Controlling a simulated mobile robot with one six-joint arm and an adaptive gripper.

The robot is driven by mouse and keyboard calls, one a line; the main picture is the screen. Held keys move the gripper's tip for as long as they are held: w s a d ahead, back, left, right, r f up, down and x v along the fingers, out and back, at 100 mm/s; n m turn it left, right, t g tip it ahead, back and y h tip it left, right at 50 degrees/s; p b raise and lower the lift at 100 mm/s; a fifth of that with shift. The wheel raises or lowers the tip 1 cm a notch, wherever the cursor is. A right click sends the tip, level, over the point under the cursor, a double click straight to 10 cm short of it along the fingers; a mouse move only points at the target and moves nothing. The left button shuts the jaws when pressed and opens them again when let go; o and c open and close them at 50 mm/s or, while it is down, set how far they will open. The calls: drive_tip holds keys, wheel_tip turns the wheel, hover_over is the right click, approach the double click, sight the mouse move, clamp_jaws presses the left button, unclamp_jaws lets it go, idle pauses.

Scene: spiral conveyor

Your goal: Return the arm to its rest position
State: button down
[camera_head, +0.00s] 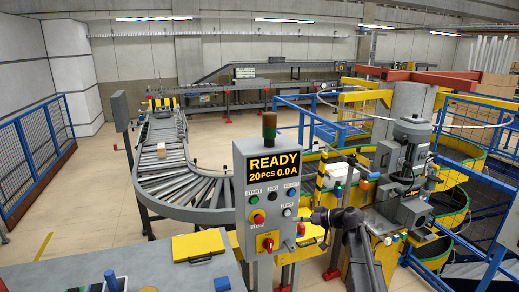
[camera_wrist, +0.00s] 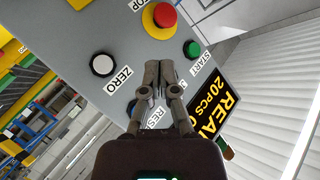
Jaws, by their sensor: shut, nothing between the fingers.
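My gripper (camera_head: 309,218) is at the right edge of the grey control panel (camera_head: 242,238), with my dark arm reaching in from the lower right. In the wrist view my gripper (camera_wrist: 158,66) is shut and empty, its fingertips together in front of the panel face (camera_wrist: 122,25). They show between the white ZERO button (camera_wrist: 103,64) and the green START button (camera_wrist: 191,49), below the red stop button (camera_wrist: 164,15). I cannot tell whether they touch the panel. The panel display (camera_head: 272,168) reads READY, 20 PCS, 0.0 A.
A roller conveyor (camera_head: 168,180) carrying a small box (camera_head: 161,150) curves behind the panel. A grey machine (camera_head: 408,165) and blue railings (camera_head: 470,255) stand on the right. A grey bench (camera_head: 150,262) with a yellow case (camera_head: 199,245) lies at the front left.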

drive_tip(key=s+d+f+m+g+h+b, duration=0.1)
drive_tip(key=s+f+m+g+h+b, duration=0.4)
drive_tip(key=s+f, duration=1.8)
drive_tip(key=s+h+b, duration=0.1)
drive_tip(key=h+b, duration=0.3)
drive_tip(key=h, duration=0.4)
drive_tip(key=shift+s+d+g, duration=0.15)
drive_tip(key=shift+d+g, duration=0.05)
drive_tip(key=shift+g, duration=0.2)
